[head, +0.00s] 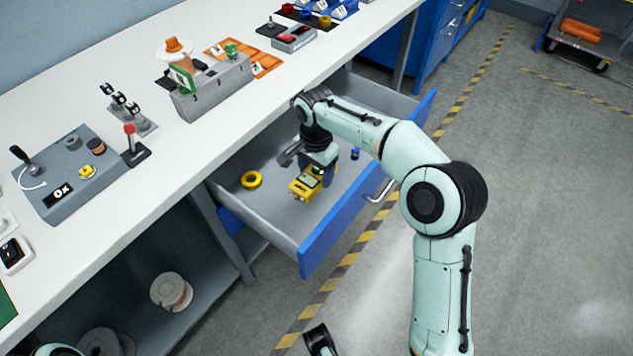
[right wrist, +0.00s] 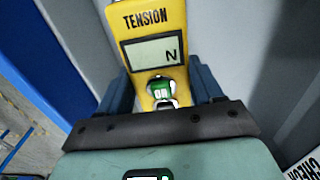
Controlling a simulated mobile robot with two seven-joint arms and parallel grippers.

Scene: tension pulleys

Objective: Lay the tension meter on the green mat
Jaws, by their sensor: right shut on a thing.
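The yellow tension meter (head: 303,186) is inside the open drawer. My right gripper (head: 318,174) reaches down into the drawer and is shut on the meter. In the right wrist view the meter (right wrist: 155,22) sits between the two blue-grey fingers (right wrist: 162,88), with its TENSION label, grey display and green button facing the camera. I cannot tell whether the meter touches the drawer floor. A green patch, likely the green mat (head: 6,304), shows at the left edge of the bench, mostly cut off. My left gripper is not seen.
The drawer (head: 338,222) is pulled out below the white bench (head: 165,160). A yellow ring (head: 251,180) and a small blue item (head: 355,153) lie in it.

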